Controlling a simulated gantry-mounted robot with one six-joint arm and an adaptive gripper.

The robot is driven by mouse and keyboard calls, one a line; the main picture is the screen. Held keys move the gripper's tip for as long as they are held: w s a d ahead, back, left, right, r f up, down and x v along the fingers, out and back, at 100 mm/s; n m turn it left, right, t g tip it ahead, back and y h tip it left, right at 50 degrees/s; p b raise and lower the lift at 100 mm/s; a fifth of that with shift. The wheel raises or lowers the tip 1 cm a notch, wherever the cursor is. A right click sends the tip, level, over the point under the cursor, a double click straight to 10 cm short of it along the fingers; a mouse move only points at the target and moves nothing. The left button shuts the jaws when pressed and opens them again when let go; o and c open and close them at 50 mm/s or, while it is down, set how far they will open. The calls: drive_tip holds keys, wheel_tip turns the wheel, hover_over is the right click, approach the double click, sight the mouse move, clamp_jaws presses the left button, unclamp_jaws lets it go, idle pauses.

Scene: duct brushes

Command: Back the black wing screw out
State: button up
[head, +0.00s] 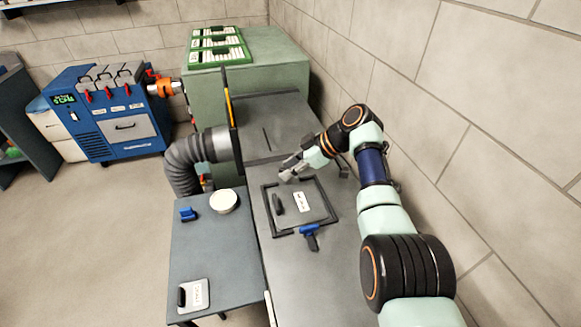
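My gripper (288,169) reaches in from the right, low over the far edge of a black frame (332,207) on the grey duct top. The grey fingers are small in the head view, and I cannot tell whether they are open, shut or touching anything. Inside the frame is a grey panel (316,214) with a black handle (278,203) and a white label (301,202). I cannot make out a black wing screw for certain; it may be hidden by the gripper or too small to see.
A blue-and-black hand tool (310,237) lies just in front of the frame. A side table (214,255) holds a white round tub (223,201), a blue item (187,214) and a labelled plate (194,296). A flexible hose (185,160) meets the duct at left. A block wall stands close on the right.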

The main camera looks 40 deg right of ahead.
drive_tip(key=shift+r, duration=0.1)
drive_tip(key=v, duration=1.2)
